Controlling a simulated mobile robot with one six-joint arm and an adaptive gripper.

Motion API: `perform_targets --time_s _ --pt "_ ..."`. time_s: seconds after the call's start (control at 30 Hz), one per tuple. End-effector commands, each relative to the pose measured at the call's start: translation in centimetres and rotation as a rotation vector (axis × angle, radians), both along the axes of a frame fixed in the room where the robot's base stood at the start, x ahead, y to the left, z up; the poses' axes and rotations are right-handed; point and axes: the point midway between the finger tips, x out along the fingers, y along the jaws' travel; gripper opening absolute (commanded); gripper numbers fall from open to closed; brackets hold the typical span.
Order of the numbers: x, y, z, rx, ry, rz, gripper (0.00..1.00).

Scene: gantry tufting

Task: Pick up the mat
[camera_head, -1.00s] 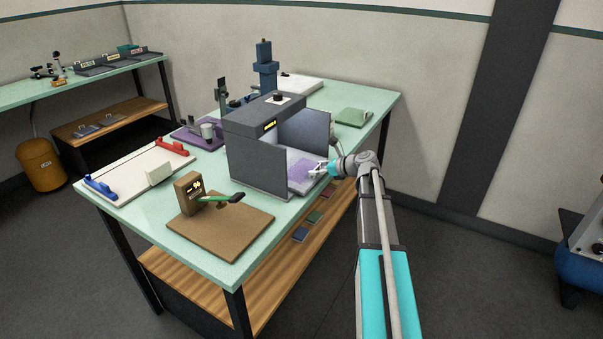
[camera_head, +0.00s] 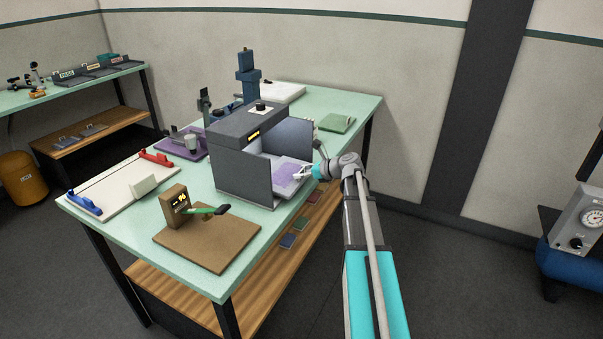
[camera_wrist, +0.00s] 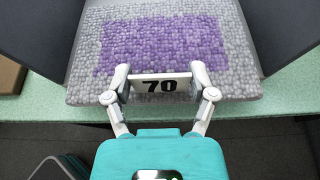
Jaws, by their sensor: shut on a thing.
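The mat (camera_wrist: 92,78) is grey and bumpy with a purple rectangle in its middle. In the wrist view a white tab marked "70" (camera_wrist: 160,86) is at its near edge, between my fingertips. My gripper (camera_wrist: 160,84) is shut on this tab. In the head view the mat (camera_head: 284,173) lies inside the open grey box (camera_head: 243,179), reaching out toward its front. My gripper (camera_head: 302,173) is at the mat's outer edge. The far part of the mat is cut off in the wrist view.
Dark box walls stand close on both sides of the mat. Open floor lies right of the table.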

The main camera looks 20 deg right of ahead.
Motion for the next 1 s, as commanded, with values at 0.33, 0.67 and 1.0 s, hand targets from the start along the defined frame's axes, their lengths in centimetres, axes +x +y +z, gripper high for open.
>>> perform_targets --time_s 0.33,0.67,1.0 --pt "0.0 0.0 4.2 0.000 0.000 0.000 0.15" --pt "0.0 -0.1 7.0 0.000 0.000 -0.001 0.15" --pt "0.0 -0.1 8.0 0.000 0.000 -0.001 0.15"
